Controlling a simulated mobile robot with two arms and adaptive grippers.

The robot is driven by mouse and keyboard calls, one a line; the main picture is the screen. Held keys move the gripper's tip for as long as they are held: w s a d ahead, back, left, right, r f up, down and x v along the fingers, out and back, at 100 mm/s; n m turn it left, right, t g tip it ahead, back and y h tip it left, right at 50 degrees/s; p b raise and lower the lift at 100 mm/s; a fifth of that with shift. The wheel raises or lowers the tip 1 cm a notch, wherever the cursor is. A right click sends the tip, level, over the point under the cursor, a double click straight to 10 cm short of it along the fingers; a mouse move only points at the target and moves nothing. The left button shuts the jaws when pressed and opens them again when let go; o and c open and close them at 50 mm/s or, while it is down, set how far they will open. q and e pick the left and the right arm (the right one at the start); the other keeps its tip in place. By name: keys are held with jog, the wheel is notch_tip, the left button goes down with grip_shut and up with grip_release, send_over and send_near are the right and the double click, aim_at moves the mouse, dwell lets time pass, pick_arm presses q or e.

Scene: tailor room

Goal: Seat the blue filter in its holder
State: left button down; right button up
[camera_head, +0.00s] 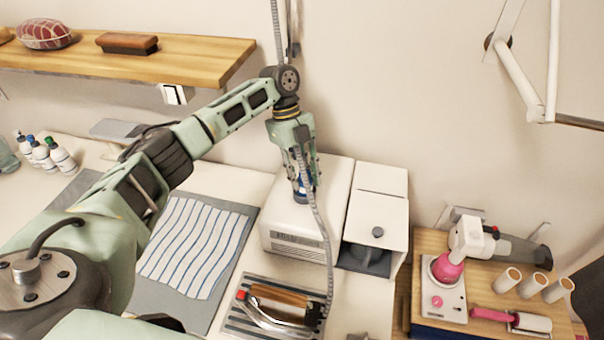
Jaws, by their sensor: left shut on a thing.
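My left gripper (303,182) points straight down above the white boxy machine (288,240) on the table. It is shut on the blue filter (303,193), of which only a small blue part shows between and below the fingers. The filter is upright at the top of the machine. The fingers and a grey hose in front hide most of it. The filter's holder is not clearly visible, and I cannot tell whether the filter touches it. My right gripper is not in view.
An iron (275,312) lies on a striped rest in front. Striped cloth (197,247) lies left. A wooden shelf (125,62) hangs at upper left. A wooden side table (435,242) holds pink-handled tools at right.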

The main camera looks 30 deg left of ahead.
pick_arm(q)
jog(key=shift+f, duration=0.15)
jog(key=c, duration=1.7)
grip_release()
jog(key=shift+o, duration=0.2)
jog(key=v, duration=1.1)
